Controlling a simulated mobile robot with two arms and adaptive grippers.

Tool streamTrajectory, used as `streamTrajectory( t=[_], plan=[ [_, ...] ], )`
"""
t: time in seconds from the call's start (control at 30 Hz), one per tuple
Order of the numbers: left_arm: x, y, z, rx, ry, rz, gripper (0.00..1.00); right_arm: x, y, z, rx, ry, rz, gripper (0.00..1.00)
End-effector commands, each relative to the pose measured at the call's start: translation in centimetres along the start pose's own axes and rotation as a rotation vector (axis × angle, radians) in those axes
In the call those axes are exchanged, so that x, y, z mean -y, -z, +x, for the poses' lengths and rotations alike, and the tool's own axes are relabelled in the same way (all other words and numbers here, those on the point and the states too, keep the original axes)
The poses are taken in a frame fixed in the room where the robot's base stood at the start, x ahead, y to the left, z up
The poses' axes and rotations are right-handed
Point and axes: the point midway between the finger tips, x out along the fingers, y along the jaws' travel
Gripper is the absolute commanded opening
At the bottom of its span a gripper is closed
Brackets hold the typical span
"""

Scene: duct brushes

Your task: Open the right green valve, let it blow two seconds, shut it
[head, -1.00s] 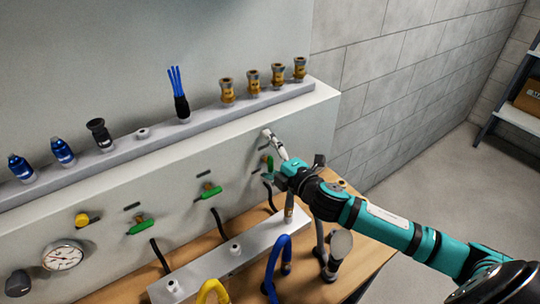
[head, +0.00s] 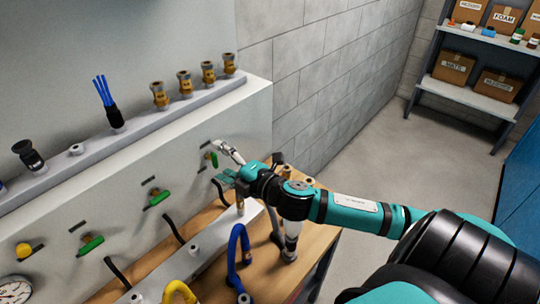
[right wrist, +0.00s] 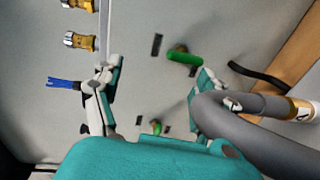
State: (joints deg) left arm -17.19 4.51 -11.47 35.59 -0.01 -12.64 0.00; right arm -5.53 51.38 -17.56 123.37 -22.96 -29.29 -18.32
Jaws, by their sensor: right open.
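The right green valve (head: 212,160) is on the wall panel, close to my right gripper (head: 222,161). I cannot tell whether a finger touches the handle. My left gripper is not in view.
A grey hose (right wrist: 238,115) passes close to the right finger in the wrist view. A rail (head: 130,142) with brass fittings (head: 184,82) runs above the valves. A blue hose (head: 233,250) and a yellow hose (head: 180,291) rise below. Shelves (head: 465,95) with boxes stand far right.

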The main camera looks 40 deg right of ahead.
Motion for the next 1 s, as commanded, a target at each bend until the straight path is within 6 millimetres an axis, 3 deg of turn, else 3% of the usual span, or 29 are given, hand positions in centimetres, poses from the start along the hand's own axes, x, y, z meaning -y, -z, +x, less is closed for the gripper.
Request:
streamTrajectory(
  t=[1.0],
  plan=[
    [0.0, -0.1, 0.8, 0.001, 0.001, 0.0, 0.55, 1.2, 0.1, -7.2, 0.001, 0.006, 0.004, 0.75]
  ],
)
